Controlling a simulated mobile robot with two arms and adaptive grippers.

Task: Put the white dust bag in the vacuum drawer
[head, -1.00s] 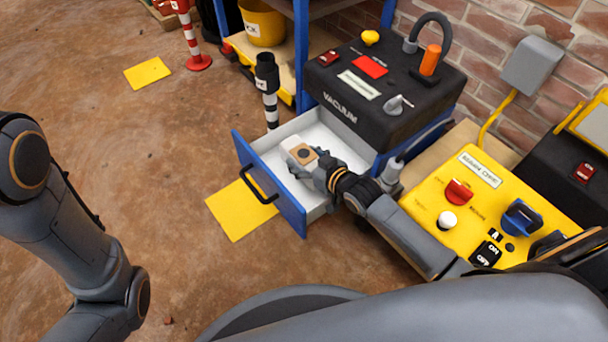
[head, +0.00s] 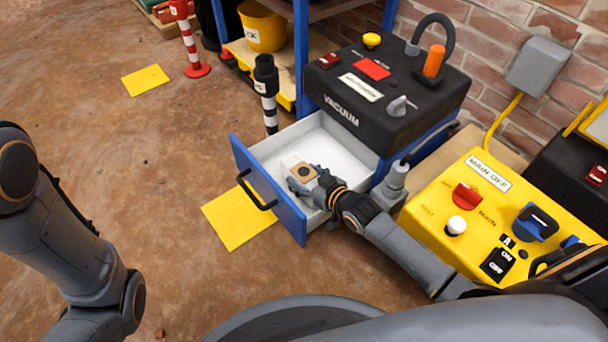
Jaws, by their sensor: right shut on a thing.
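The blue-fronted vacuum drawer (head: 268,193) stands open in front of the black vacuum unit (head: 385,90). Its inside is white. My right gripper (head: 303,178) reaches into the drawer from the right and is shut on the white dust bag (head: 290,161). A tan collar with a dark round hole shows on the bag. The bag is within the drawer walls, low over the floor or on it; I cannot tell if it touches. My fingers hide part of the bag. My left arm shows at the left edge, but its gripper is out of view.
A yellow control box (head: 470,210) with knobs and switches stands right of my right arm. A black-and-white post (head: 267,90) stands close to the drawer's far left corner. A yellow floor plate (head: 235,215) lies under the drawer front. The floor at left is mostly clear.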

